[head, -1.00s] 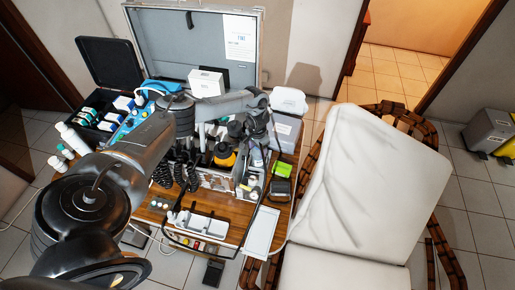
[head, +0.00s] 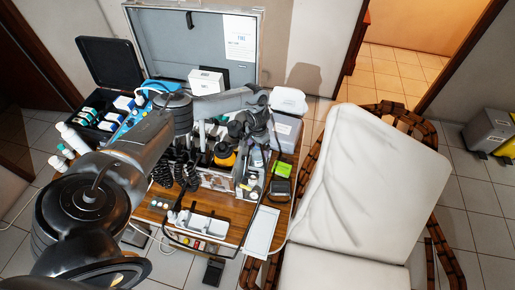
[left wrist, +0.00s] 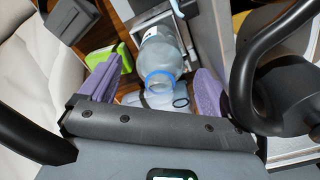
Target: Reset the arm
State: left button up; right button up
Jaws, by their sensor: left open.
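My left arm comes in from the lower left of the head view and bends over the table. Its gripper (head: 256,128) points down over the table's right part, small and partly hidden by the wrist. In the left wrist view the two purple-padded fingers (left wrist: 160,80) are apart. A clear bottle with a blue ring at its neck (left wrist: 162,50) shows between and beyond them; I cannot tell whether a pad touches it. My right gripper is in neither view.
An open metal case (head: 185,45) stands behind the crowded wooden table (head: 232,213). A black box (head: 105,62) with small bottles is at the left. A green item (head: 284,170) lies near the gripper. A white cushioned chair (head: 360,190) stands close on the right.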

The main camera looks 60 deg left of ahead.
pick_arm(q)
notch_tip(320, 180, up, 9)
jog(key=p, duration=0.1)
jog(key=shift+r, duration=0.2)
